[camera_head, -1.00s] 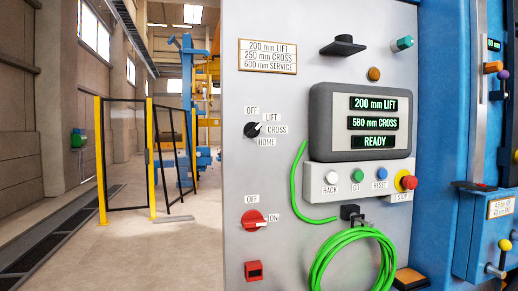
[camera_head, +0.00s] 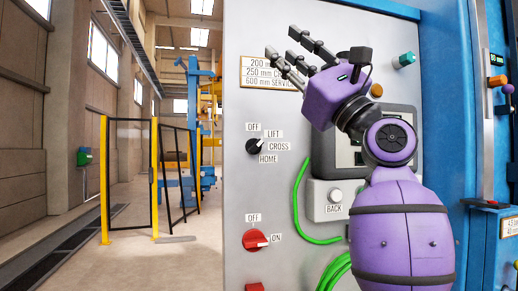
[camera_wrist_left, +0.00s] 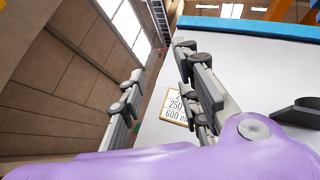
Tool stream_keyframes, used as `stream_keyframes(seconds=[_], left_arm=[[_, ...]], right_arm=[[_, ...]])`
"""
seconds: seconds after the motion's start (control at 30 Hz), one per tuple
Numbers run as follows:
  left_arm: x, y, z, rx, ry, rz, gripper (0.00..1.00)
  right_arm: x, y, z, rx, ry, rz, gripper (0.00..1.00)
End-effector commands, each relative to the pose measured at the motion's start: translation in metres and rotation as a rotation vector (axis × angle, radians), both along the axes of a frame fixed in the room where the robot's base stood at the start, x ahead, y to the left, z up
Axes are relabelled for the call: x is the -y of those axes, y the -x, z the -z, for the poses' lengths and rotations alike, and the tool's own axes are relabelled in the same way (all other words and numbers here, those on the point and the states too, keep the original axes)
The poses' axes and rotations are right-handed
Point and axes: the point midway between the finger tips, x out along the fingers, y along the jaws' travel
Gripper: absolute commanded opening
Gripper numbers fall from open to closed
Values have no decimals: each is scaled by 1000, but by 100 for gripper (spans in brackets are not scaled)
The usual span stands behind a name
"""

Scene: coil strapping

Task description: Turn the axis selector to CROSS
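The axis selector (camera_head: 256,146) is a small black knob on the grey panel, with labels OFF, LIFT, CROSS and HOME around it. Its white mark points up and to the right, seemingly toward LIFT. My left gripper (camera_head: 283,45) is in front of the panel, above the selector and over the dimension plate. Its fingers are spread, empty and clear of the knob. In the left wrist view, the fingers (camera_wrist_left: 160,92) are also wide apart, with the plate (camera_wrist_left: 176,108) seen beyond them. The selector is not visible there. My right gripper is not in view.
A red OFF/ON switch (camera_head: 256,240) sits below the selector, turned to ON. A green cable (camera_head: 299,210) hangs on the panel. A yellow-posted fence (camera_head: 130,175) stands left, beyond open floor.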

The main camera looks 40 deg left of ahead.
Motion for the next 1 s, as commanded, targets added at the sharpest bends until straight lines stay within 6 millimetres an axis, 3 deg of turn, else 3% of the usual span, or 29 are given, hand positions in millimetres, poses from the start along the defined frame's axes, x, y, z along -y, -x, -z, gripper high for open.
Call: stream_keyframes(seconds=[0.07,0.17,0.3,0.4,0.5,0.63,0.77,1.0], left_arm=[[-22,13,-8,212,187,190,30],[-45,13,2,483,435,416,30],[-57,-13,42,798,759,625,30],[-57,-41,86,981,963,682,30],[-50,-56,117,1156,1113,700,30],[-43,-60,138,1333,1207,688,30],[-45,-60,142,1407,1212,684,30],[-75,-70,148,1416,1206,686,30]], right_arm=[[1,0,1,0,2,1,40],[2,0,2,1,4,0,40],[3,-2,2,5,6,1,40],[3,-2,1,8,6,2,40],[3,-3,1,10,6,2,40],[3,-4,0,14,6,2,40],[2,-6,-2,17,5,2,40],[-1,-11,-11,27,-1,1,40]])
